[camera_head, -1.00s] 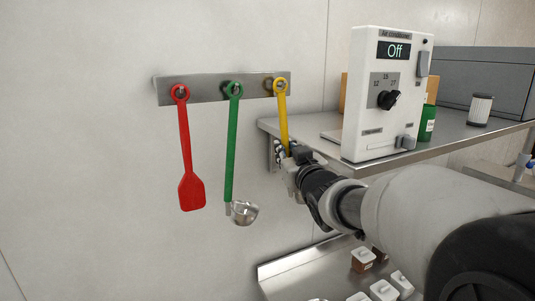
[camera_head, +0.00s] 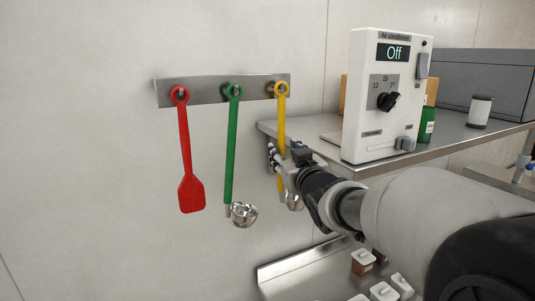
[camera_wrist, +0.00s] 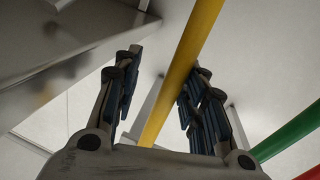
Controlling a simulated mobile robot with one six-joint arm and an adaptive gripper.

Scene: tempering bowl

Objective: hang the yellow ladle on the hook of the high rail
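The yellow ladle (camera_head: 281,119) hangs with its ring at the right-end hook of the high rail (camera_head: 208,91). Its handle points down and its metal bowl (camera_head: 294,201) shows below my gripper. My gripper (camera_head: 277,160) is at the lower part of the handle. In the wrist view my gripper (camera_wrist: 158,85) has its fingers spread wide. The yellow handle (camera_wrist: 182,70) runs between them, nearer the right finger; I cannot tell whether it touches that finger.
A green ladle (camera_head: 230,145) and a red spatula (camera_head: 187,150) hang left of the yellow ladle. A steel shelf (camera_head: 440,148) with a white air conditioner control box (camera_head: 365,125) stands close on the right. The wall left of the rail is clear.

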